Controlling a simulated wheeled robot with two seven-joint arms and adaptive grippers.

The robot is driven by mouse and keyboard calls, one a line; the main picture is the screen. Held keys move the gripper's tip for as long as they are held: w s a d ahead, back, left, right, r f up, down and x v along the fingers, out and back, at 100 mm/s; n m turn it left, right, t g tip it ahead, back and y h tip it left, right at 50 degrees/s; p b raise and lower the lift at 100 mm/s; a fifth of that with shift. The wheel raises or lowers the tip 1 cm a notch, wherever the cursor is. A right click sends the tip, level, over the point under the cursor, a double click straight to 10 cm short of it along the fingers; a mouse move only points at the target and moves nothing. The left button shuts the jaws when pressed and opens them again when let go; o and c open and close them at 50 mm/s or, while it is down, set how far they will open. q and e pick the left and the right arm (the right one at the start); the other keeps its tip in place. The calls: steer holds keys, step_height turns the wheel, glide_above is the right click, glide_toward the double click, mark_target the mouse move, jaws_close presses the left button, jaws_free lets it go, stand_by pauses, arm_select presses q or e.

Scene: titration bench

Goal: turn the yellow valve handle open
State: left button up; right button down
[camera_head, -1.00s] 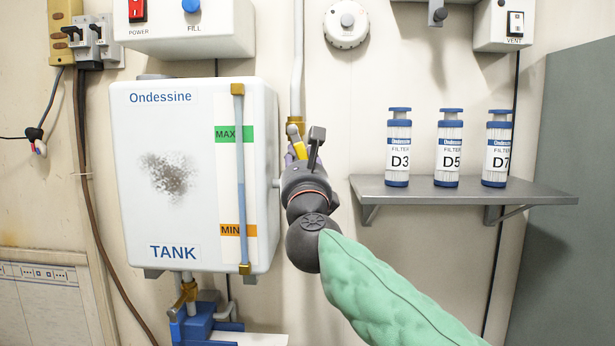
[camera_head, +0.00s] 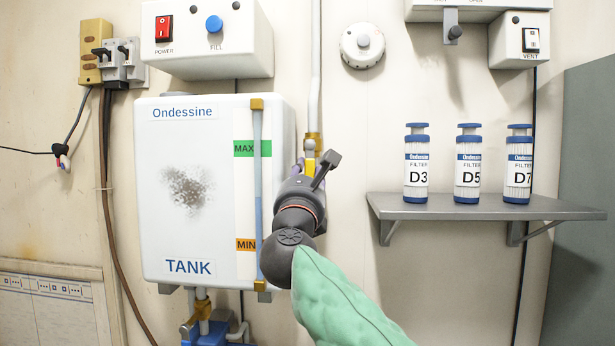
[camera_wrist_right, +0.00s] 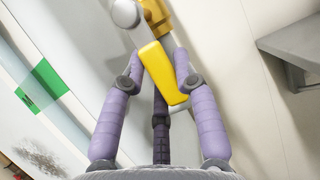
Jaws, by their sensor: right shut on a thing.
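The yellow valve handle (camera_wrist_right: 163,72) shows in the right wrist view, between the purple fingers of my right gripper (camera_wrist_right: 160,70). The fingers are shut on it near its middle and upper part. The handle hangs from a brass valve body (camera_wrist_right: 158,12) on the pipe. In the head view a little of the yellow handle (camera_head: 310,166) shows under the brass fitting (camera_head: 313,141). My right gripper (camera_head: 308,170) covers most of the handle there. My left gripper is not in view.
The white tank (camera_head: 185,230) is close on the left of my right gripper. A grey shelf (camera_head: 485,208) with several filter bottles (camera_head: 416,165) juts out on the right. A control box (camera_head: 215,48) with a red switch is above the tank. The wall between pipe and shelf is bare.

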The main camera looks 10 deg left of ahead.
steer(key=c, duration=0.9)
jaws_free()
steer(key=v, duration=1.2)
steer(key=shift+f, duration=0.1)
